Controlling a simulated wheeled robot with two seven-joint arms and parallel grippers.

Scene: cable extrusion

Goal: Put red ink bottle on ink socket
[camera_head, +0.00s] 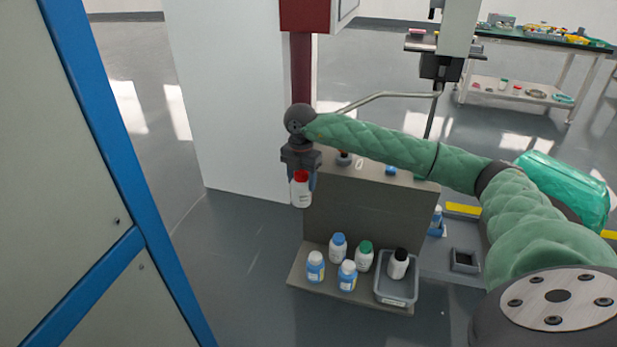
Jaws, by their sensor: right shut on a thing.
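The red ink bottle (301,190) is white with a red cap and hangs upright in my right gripper (301,173). The gripper is shut on it around the cap end, with the jaws pointing down. The bottle is in the air in front of the left end of the grey stand (365,210). On the stand's top ledge are a small dark round fitting (343,159) and a blue piece (391,170). I cannot tell for certain which is the ink socket. My left gripper is not in view.
Several bottles with blue, white and green caps, such as the green-capped one (364,257), stand on the lower shelf (310,283). A black-capped bottle (398,264) is in a grey bin (397,292). A blue-framed panel (130,180) fills the left. A table (520,38) stands far right.

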